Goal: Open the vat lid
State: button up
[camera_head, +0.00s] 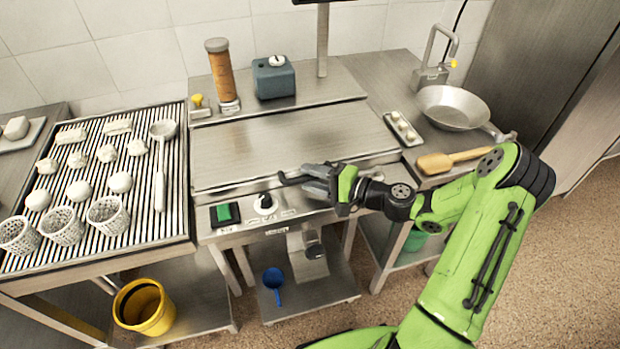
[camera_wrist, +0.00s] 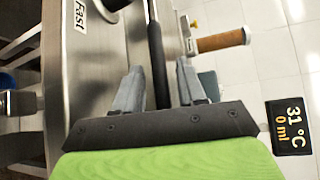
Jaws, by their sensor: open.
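The vat stands in the middle of the head view, with a flat steel lid (camera_head: 285,140) lying level and closed over it. My gripper (camera_head: 305,180) is at the lid's front edge, right of centre. In the wrist view my gripper (camera_wrist: 160,78) is open, with one finger on each side of a long black bar (camera_wrist: 157,50), which looks like the lid's handle. I cannot tell whether either finger touches the bar. In the head view my gripper and wrist hide most of that bar.
A control panel with a green switch (camera_head: 225,213) and a knob (camera_head: 265,202) sits below the lid's front edge. Behind the lid stand a brown cylinder (camera_head: 221,70) and a blue-grey box (camera_head: 274,78). Perforated baskets (camera_head: 108,215) are left; a pan (camera_head: 453,107) is right.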

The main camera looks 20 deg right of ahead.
jog(key=shift+w+a+f, duration=0.1)
jog(key=shift+w+a, duration=0.2)
grip_shut()
